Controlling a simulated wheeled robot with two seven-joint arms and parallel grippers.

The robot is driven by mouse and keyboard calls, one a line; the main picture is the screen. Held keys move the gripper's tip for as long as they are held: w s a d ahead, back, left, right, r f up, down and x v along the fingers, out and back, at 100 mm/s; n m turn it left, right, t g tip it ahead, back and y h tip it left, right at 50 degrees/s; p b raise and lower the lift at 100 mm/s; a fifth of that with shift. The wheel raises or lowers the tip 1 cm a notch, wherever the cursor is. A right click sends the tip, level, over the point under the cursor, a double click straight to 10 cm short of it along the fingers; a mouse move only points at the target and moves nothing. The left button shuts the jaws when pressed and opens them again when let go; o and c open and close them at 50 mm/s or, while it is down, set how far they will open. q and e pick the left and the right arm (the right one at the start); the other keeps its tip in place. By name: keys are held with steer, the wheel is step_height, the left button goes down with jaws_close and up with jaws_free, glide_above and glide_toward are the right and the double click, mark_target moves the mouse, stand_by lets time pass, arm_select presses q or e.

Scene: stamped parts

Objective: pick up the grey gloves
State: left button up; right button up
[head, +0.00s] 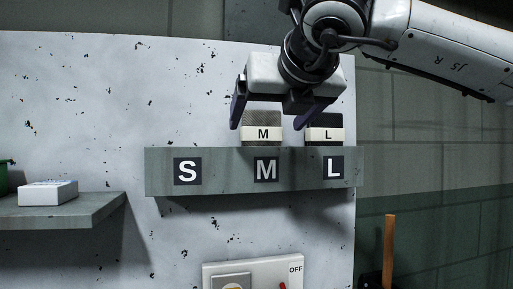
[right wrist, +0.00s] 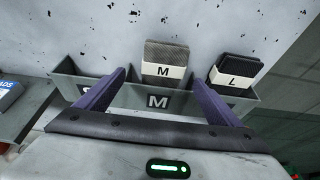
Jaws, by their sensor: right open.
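The grey gloves (head: 262,121) are a flat grey bundle with a white band marked M. They stand in the M section of a grey wall holder (head: 220,172) labelled S, M and L, their lower part hidden by its front. They also show in the right wrist view (right wrist: 166,62). My right gripper (head: 268,118) is open, its purple fingers pointing down in front of the holder. In the right wrist view the fingers (right wrist: 158,88) are spread on either side of the M bundle, with nothing between them touching. My left gripper is not in view.
A black bundle with a white L band (head: 325,129) stands in the L section, close beside the right finger. The S section shows nothing above its rim. A shelf (head: 75,212) with a white box (head: 48,193) is at left. A switch panel (head: 252,272) is below.

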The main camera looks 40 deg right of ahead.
mark_target(263, 137)
steer(key=shift+x, duration=0.9)
steer(key=x, duration=0.1)
steer(key=p+x, duration=0.1)
steer(key=x, duration=0.2)
steer(key=shift+s+d+f+p, duration=0.2)
steer(key=shift+d+f+p, duration=0.1)
steer(key=shift+f+p, duration=0.1)
steer(key=shift+w+d+f, duration=0.2)
steer(key=shift+w, duration=0.25)
steer(key=c, duration=1.2)
steer(key=shift+r, duration=0.1)
